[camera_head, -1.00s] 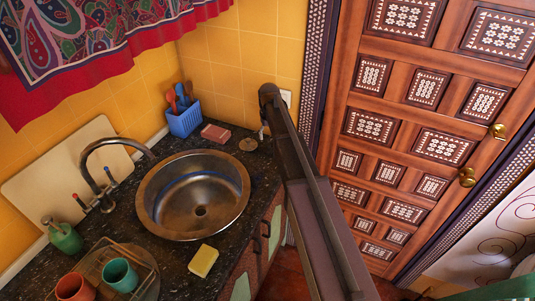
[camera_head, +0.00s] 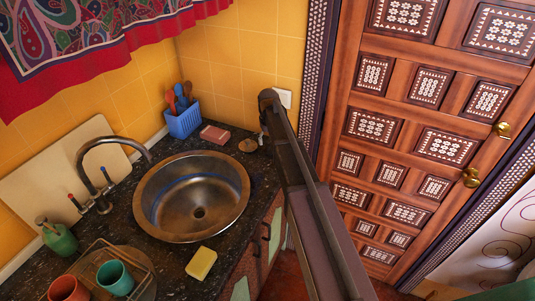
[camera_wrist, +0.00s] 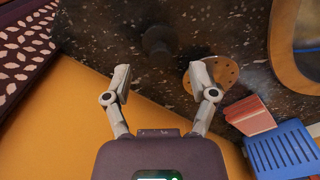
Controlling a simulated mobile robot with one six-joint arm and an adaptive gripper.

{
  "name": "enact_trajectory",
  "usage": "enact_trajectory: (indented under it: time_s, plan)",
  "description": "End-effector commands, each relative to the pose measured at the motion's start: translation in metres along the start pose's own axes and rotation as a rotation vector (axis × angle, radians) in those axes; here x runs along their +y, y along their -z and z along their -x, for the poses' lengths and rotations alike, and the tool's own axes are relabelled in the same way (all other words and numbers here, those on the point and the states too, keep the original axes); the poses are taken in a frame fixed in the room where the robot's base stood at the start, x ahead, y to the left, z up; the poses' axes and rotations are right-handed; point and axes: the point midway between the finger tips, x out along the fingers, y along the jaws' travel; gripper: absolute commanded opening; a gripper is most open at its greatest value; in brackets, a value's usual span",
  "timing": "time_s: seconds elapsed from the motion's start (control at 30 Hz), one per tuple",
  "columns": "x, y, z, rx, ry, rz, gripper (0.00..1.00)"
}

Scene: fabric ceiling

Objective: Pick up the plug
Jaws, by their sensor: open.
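The plug (camera_wrist: 158,42) is a small dark rounded piece with a knob, standing on the black speckled counter in the wrist view. It is hard to make out against the dark stone, and my arm seems to hide it in the head view. My gripper (camera_wrist: 159,72) is open and empty, with its two fingertips apart. The plug shows beyond the gap between the fingertips, roughly centred. I cannot tell the exact height of the fingers above the counter.
A round brown disc with holes (camera_wrist: 218,72) lies by the right fingertip. A reddish block (camera_head: 214,135) and a blue utensil holder (camera_head: 184,122) stand near the yellow wall. The steel sink (camera_head: 168,222) is left of my arm, a wooden door (camera_head: 430,115) right.

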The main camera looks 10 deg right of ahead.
Motion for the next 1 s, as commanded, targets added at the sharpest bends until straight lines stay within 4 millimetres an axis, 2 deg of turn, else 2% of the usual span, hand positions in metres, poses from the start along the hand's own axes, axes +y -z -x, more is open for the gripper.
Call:
enact_trajectory:
  time_s: [0.1, 0.4, 1.0]
  plan:
    - [0.000, 0.002, -0.014, 0.000, 0.000, 0.000, 0.74]
    - [0.000, 0.002, -0.031, 0.000, 0.000, 0.000, 0.74]
    - [0.000, 0.001, -0.033, 0.000, 0.000, -0.001, 0.74]
